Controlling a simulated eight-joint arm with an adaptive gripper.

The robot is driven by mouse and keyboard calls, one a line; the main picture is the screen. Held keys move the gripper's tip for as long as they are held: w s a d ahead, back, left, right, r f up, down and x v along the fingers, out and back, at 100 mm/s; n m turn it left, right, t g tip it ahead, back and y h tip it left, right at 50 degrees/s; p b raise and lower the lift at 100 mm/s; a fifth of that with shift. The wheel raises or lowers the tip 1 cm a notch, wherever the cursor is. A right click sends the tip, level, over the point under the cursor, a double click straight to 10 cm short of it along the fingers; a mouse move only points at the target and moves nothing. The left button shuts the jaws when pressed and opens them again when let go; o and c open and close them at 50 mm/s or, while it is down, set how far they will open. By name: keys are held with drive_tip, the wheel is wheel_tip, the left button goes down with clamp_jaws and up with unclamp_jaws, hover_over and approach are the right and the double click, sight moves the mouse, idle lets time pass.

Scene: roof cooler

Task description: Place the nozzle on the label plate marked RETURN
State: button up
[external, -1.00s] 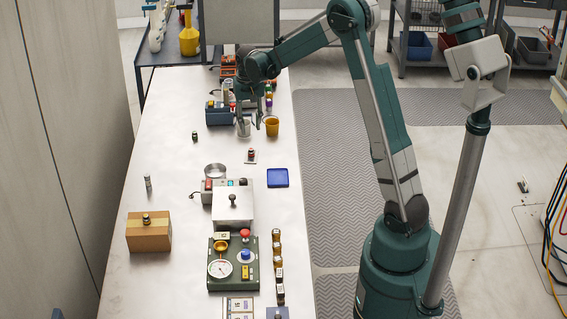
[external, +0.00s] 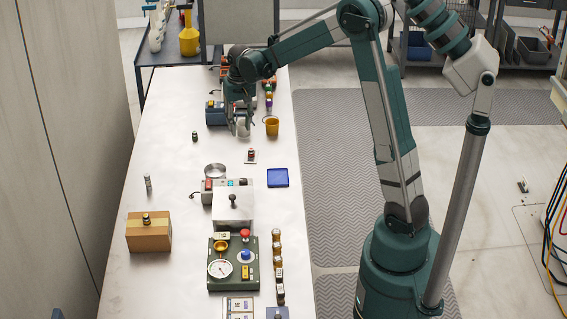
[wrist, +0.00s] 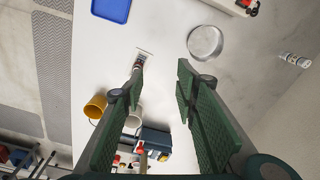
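My gripper (external: 239,128) is at the far part of the bench, close to a white cup (external: 244,126). In the wrist view my gripper (wrist: 161,72) is open, with a wide gap between its green fingers and nothing held. I cannot pick out the nozzle with certainty. A small dark and red piece (external: 251,153) stands on a small white plate nearer than the gripper; it also shows beside the left fingertip in the wrist view (wrist: 139,62). White label cards (external: 239,304) lie at the near edge, their lettering too small to read.
A yellow cup (external: 272,126) and blue box (external: 213,113) are near the gripper. A round metal dish (external: 215,171), blue tray (external: 278,178), grey box (external: 232,207), green gauge panel (external: 220,283) and brown box (external: 148,236) stand nearer. The bench's left side is mostly clear.

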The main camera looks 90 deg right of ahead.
drive_tip(key=w+a+r+n+t, duration=0.15)
drive_tip(key=a+r, duration=0.25)
drive_tip(key=a, duration=0.7)
drive_tip(key=w+a+r+n+h, duration=0.1)
drive_tip(key=a+r+n, duration=0.3)
drive_tip(key=a, duration=0.6)
drive_tip(key=w+a+r+n+t, duration=0.1)
drive_tip(key=a+r, duration=0.4)
drive_tip(key=a, duration=0.6)
drive_tip(key=s+a+n+t, duration=0.2)
drive_tip(key=s+a+n, duration=0.2)
drive_tip(key=a, duration=0.9)
drive_tip(key=s+a+n+t+y, duration=0.1)
drive_tip(key=s+a+n+t, duration=0.1)
drive_tip(key=s+a, duration=0.6)
drive_tip(key=shift+s+a+n, duration=0.2)
drive_tip(key=shift+a+n, duration=0.65)
drive_tip(key=shift+a, duration=2.1)
